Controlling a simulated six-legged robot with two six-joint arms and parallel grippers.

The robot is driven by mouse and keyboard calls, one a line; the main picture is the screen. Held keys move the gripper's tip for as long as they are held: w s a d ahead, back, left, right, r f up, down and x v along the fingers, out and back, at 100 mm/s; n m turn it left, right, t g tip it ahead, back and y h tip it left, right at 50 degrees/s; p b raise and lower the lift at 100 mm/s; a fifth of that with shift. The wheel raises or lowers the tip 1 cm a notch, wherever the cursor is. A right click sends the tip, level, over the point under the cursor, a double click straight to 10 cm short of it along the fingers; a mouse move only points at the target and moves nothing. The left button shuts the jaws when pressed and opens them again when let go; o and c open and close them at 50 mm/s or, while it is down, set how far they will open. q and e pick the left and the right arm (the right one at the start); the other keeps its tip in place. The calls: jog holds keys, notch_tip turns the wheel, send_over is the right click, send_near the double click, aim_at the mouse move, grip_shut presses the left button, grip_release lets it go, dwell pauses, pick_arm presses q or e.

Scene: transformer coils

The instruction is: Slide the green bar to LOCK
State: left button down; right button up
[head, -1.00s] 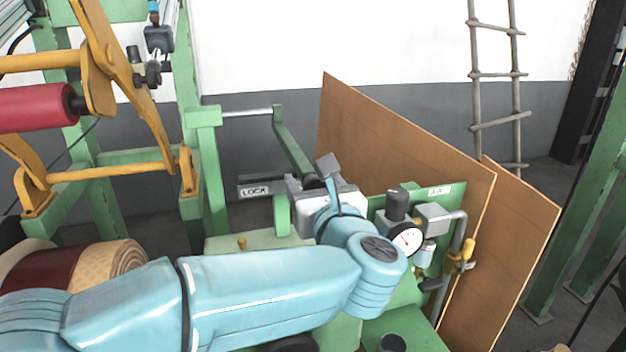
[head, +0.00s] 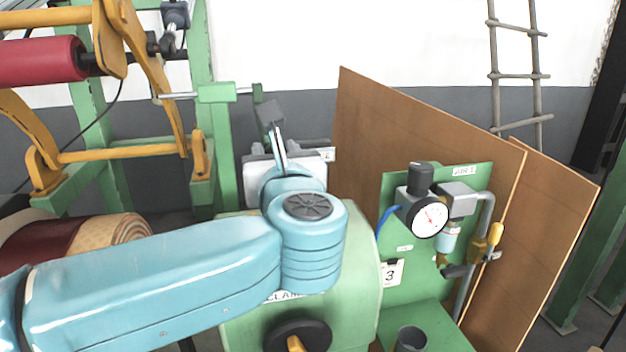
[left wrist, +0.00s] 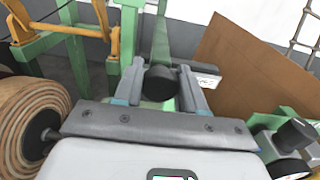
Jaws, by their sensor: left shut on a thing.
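The green bar (head: 258,93) hangs from a metal rod running through a green block, mostly hidden behind my gripper in the head view. In the left wrist view the bar (left wrist: 161,38) comes toward me, with a round black end (left wrist: 158,82) between my fingers. My left gripper (left wrist: 160,73) is shut on this end; in the head view the gripper (head: 274,125) is seen from behind. The LOCK label is hidden behind my gripper. A pale label (head: 328,155) shows right of the gripper, too small to read. My right gripper is in neither view.
A green panel with a pressure gauge (head: 430,216) and a yellow-handled valve (head: 494,236) stands right of my arm. Brown boards (head: 420,140) lean behind it. A yellow frame with a red roller (head: 40,60) is at the left, a wound coil (head: 120,240) below.

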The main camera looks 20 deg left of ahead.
pick_arm(q)
jog(key=shift+s+a+r, duration=0.15)
jog(key=shift+s+a, duration=0.35)
jog(key=shift+a, duration=0.25)
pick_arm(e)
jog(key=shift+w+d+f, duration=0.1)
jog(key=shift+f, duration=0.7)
pick_arm(q)
jog(key=c, duration=1)
grip_release()
jog(key=shift+o, duration=1.4)
jog(key=shift+s+a, duration=0.1)
jog(key=shift+a, duration=0.05)
jog(key=shift+b, duration=0.3)
jog(key=b+v, duration=0.4)
jog(key=v, duration=1.2)
jog(key=shift+d, duration=0.25)
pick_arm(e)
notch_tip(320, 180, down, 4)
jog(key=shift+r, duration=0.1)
